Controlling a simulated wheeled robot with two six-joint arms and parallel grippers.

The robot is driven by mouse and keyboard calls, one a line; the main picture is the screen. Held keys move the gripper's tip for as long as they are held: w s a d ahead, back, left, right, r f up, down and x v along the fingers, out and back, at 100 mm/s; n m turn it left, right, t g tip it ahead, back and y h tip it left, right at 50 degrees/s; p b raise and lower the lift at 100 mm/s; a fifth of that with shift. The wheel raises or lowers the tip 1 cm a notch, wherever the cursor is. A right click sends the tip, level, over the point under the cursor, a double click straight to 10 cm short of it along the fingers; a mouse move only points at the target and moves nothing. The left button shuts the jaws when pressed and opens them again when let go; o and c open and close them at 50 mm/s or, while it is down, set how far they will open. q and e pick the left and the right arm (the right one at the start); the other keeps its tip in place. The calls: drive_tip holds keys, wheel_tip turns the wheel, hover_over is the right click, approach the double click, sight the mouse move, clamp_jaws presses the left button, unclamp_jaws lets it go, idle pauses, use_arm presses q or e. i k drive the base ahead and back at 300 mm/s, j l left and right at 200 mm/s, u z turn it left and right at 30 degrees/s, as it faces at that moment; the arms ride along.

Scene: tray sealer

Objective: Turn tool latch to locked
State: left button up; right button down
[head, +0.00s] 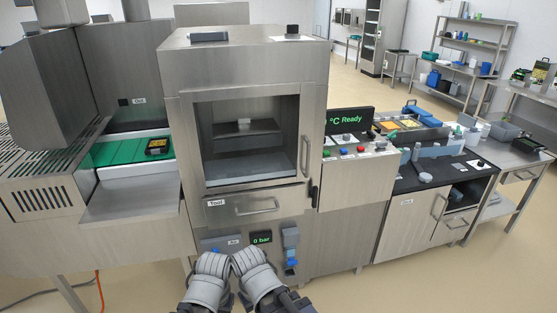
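The tool drawer (262,203) is a steel front with a "Tool" label (216,203) and a bar handle, low on the tray sealer (250,60). It appears closed. A small dark upright part (314,194) sits at the drawer's right edge and looks like the latch; its locked or unlocked position is too small to read. My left gripper (212,264) and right gripper (249,261) are close together at the bottom centre, below the drawer and apart from the dark part. Their fingers cannot be made out. Nothing is visibly held.
Below the drawer are a "0 bar" display (261,238) and a blue-grey valve handle (290,238). A button panel (358,151) under a "°C Ready" display (348,121) projects at the right. The green conveyor (120,151) carries a dark tray (158,146) at the left.

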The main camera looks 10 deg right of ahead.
sight(313, 194)
drive_tip(key=z, duration=1.2)
drive_tip(key=i+z, duration=0.4)
drive_tip(key=i+j, duration=0.1)
drive_tip(key=i, duration=0.3)
